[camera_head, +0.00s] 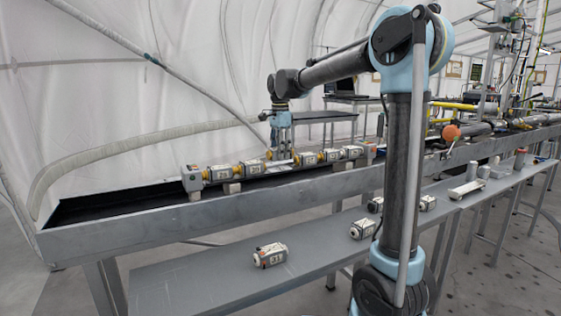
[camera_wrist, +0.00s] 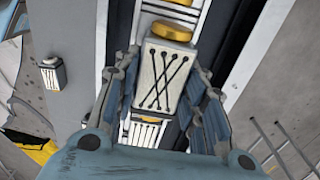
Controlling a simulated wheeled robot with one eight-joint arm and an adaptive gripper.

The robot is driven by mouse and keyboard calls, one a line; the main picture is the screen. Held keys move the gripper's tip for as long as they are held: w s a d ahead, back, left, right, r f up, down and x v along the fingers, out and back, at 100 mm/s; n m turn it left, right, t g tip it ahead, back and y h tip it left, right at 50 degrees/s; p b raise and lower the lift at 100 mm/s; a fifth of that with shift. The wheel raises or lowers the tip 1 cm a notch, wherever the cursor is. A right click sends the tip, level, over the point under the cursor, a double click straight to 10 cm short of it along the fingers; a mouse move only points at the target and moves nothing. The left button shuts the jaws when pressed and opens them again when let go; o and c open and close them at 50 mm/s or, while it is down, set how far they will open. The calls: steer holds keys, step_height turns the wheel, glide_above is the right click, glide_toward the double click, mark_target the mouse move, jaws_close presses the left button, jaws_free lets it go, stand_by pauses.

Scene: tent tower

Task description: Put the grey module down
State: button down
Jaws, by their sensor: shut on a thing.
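My gripper (camera_wrist: 165,64) is shut on the grey module (camera_wrist: 158,88), a pale grey block with crossed black cords on its face; one finger lies along each side. A yellow round end shows beyond it in the wrist view. In the head view my gripper (camera_head: 281,150) points down at a row of modules along the long grey trough (camera_head: 120,231). The held module is mostly hidden there. A numbered module with yellow ends (camera_head: 219,174) lies in the row to the left, and more modules (camera_head: 331,155) lie to the right. I cannot tell whether the held module touches its supports.
A lower grey bench (camera_head: 190,288) runs in front of the trough. A loose module marked 31 (camera_head: 270,255) lies on it, with another module (camera_head: 362,229) to the right. An orange ball (camera_head: 451,132) stands by the trough. The trough's left end is clear.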

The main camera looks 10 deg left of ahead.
step_height(320, 180, up, 5)
steer(key=shift+r, duration=0.1)
steer(key=shift+r+n, duration=0.4)
steer(key=n, duration=1.2)
steer(key=shift+n, duration=0.4)
steer(key=n, duration=1.1)
steer(key=shift+r, duration=0.1)
steer(key=n, duration=1.1)
steer(key=shift+f, duration=5)
